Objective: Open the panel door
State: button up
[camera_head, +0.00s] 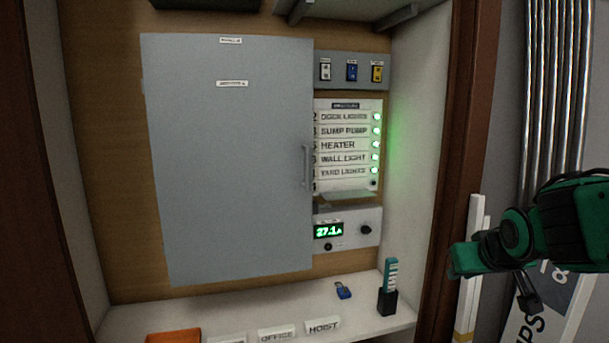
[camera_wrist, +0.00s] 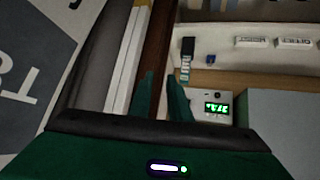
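The grey panel door (camera_head: 230,160) is shut on the back of the cabinet, left of centre in the head view. Its vertical bar handle (camera_head: 306,166) is at the door's right edge. Part of the door (camera_wrist: 285,120) also shows at the right of the upside-down wrist view; the handle cannot be made out there. My green gripper (camera_head: 460,262) is outside the cabinet, right of its frame and well apart from the handle. In the wrist view, my gripper's fingers (camera_wrist: 161,88) stand apart with nothing between them.
Right of the door are a switch strip (camera_head: 352,71), a labelled breaker list (camera_head: 346,145) and a meter box (camera_head: 347,230). The shelf below holds a blue padlock (camera_head: 343,290), a black holder (camera_head: 387,301) and labels. The wooden frame (camera_head: 452,150) stands between my gripper and the door.

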jog(key=w+a+r+n+t+y, duration=0.1)
jog(key=w+a+r+t+y, duration=0.1)
jog(key=w+a+r, duration=0.3)
jog(key=w+a+r+n+t+y, duration=0.1)
jog(key=w+a+n, duration=0.15)
jog(key=a, duration=0.45)
jog(key=n+t+y, duration=0.2)
jog(key=t+y, duration=0.2)
jog(key=y, duration=0.2)
send_near(308, 171)
jog(key=shift+x, duration=5.3)
